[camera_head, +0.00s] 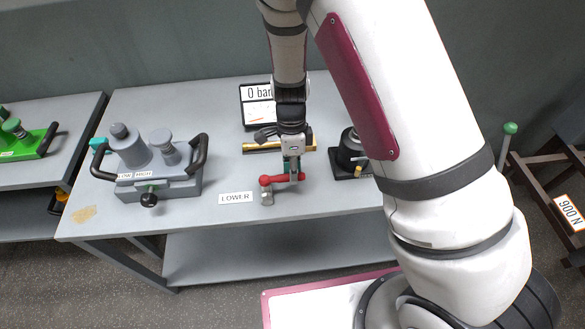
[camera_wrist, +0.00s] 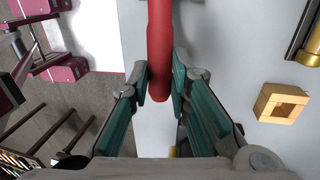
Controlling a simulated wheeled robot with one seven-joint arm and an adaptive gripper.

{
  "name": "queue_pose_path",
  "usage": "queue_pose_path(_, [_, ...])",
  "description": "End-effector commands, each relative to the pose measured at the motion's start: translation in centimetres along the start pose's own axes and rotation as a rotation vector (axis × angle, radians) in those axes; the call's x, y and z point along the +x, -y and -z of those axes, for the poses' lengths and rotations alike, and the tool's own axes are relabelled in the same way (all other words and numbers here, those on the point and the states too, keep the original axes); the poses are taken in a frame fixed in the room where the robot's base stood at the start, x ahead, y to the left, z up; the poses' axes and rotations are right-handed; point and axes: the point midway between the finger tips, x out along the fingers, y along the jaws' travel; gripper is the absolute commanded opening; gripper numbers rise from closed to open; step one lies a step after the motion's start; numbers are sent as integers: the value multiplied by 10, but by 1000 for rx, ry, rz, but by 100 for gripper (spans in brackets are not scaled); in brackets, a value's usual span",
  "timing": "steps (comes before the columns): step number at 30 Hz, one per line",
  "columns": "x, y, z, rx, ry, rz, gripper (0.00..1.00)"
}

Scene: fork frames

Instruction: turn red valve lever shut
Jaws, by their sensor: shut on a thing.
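The red valve lever (camera_head: 285,178) sits on a small metal valve (camera_head: 267,198) on the grey table, just right of the LOWER label. The lever points right in the head view. My gripper (camera_head: 294,176) reaches down from above onto the lever's free end. In the wrist view the red lever (camera_wrist: 163,60) runs from the top edge down between the two green-padded fingers of my gripper (camera_wrist: 162,82). The fingers are closed in on its end from both sides. The valve body is out of the wrist view.
A grey pump unit (camera_head: 155,170) with black handles stands left on the table (camera_head: 95,215). A gauge sign reading 0 bar (camera_head: 257,93), a brass cylinder (camera_head: 262,148) and a black fitting (camera_head: 350,152) stand behind and right. A wooden square block (camera_wrist: 281,103) lies right in the wrist view.

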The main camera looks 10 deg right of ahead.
Motion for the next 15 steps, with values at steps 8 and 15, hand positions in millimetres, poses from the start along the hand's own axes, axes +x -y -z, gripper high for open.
queue_pose_path(8, [0,-1,-1,14,4,0,0])
queue_pose_path(15, [0,-1,-1,14,4,-1,25])
